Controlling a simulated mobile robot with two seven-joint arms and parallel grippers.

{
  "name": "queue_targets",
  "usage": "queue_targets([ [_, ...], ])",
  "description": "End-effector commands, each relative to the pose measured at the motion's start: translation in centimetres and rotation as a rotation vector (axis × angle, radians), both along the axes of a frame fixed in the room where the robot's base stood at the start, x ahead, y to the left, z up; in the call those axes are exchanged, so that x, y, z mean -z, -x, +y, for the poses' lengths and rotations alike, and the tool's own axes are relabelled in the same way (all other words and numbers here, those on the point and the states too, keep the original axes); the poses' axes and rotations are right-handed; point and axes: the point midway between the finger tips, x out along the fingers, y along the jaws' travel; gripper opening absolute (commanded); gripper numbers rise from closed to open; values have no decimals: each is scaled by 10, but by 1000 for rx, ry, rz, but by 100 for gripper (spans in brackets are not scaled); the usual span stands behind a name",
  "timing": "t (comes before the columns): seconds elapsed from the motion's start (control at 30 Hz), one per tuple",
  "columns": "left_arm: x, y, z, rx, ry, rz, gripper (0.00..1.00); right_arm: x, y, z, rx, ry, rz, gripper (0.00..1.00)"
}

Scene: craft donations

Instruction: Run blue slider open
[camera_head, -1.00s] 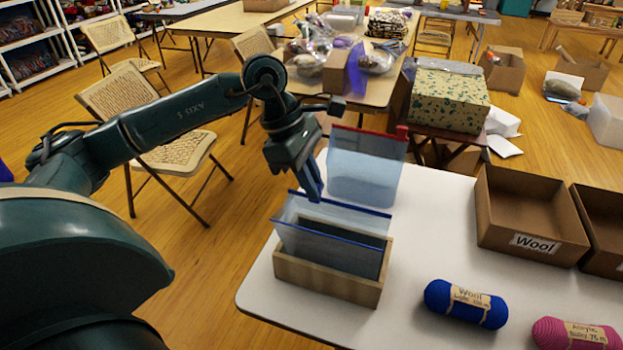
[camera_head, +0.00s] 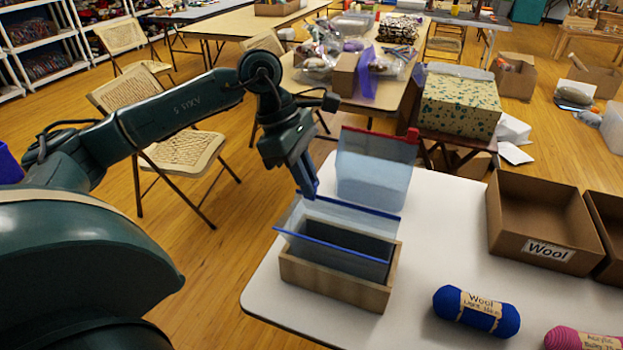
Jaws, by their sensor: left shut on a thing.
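A clear bag with blue rims (camera_head: 333,248) stands upright in a wooden holder (camera_head: 333,287) on the white table. Its two blue rims are apart, and its mouth gapes toward me. My left gripper (camera_head: 310,190) reaches down from the upper left to the back rim, near its left end. Its blue fingertips are shut on what appears to be the blue slider, which they mostly hide. A second clear bag with a red rim and red slider (camera_head: 375,170) stands upright behind, shut along the top. My right gripper is out of view.
A blue wool skein (camera_head: 476,311) and a pink skein (camera_head: 583,338) lie at the front right. An open cardboard box marked Wool (camera_head: 549,252) stands on the right, with another box beside it.

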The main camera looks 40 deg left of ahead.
Motion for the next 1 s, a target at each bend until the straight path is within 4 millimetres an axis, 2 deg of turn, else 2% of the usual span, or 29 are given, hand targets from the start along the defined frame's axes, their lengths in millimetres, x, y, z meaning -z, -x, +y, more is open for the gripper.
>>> queue_targets([
  [0.03, 0, 0, 0, 0, 0, 1, 14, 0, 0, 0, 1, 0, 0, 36],
  [0.3, 0, 0, 0, 0, 1, 1, 35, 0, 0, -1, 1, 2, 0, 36],
  [0.63, -7, 0, 2, -2, 2, -2, 35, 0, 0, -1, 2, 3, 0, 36],
  [0.77, -25, 1, 10, -3, 1, -5, 35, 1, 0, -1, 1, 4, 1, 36],
  [1.0, -76, 6, 30, -3, 2, -5, 35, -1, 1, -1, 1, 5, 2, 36],
])
